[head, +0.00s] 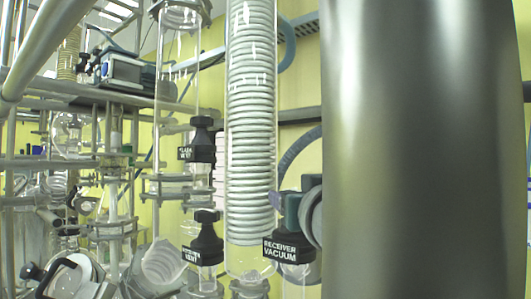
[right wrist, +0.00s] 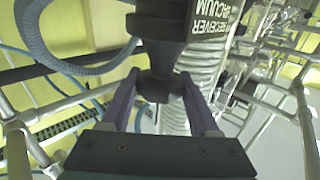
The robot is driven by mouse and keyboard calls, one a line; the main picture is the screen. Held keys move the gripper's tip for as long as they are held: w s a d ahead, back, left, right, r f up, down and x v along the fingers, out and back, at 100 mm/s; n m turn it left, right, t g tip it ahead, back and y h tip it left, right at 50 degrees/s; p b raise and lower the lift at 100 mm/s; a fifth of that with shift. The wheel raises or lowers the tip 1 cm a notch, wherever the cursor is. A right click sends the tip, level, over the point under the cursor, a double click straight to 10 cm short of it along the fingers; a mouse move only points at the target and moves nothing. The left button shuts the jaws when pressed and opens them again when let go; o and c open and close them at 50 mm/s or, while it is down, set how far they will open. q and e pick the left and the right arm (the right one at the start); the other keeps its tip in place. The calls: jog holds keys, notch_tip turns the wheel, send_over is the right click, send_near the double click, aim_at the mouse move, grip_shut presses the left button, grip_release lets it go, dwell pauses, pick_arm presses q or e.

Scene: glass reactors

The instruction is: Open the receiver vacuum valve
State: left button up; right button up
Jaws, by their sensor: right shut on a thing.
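The receiver vacuum valve (head: 287,250) is a black fitting with a white-lettered RECEIVER VACUUM label, at the lower middle of the head view, beside the foot of the coil condenser. In the right wrist view its black body (right wrist: 165,22) hangs in from the top with the label beside it. My right gripper (right wrist: 161,82) has its two purple fingers on either side of the valve's dark narrow end and is shut on it. In the head view the right gripper (head: 303,208) is partly hidden at the valve. How far the valve is turned cannot be told. My left gripper is not in view.
A glass condenser with a white coil (head: 252,120) stands close left of the valve. Labelled black valves, receiver vent (head: 207,240) and another vent (head: 201,143), stand further left. Metal frame tubes and glassware crowd the left side. The right side is blocked from sight.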

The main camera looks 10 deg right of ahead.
jog(key=o, duration=1.1)
jog(key=shift+f, duration=0.2)
jog(key=shift+s, duration=0.15)
jog(key=s+p, duration=0.2)
jog(key=s, duration=0.1)
jog(key=s+p, duration=0.3)
jog(key=s, duration=0.1)
jog(key=shift+s+r, duration=0.2)
jog(key=shift+s, duration=0.1)
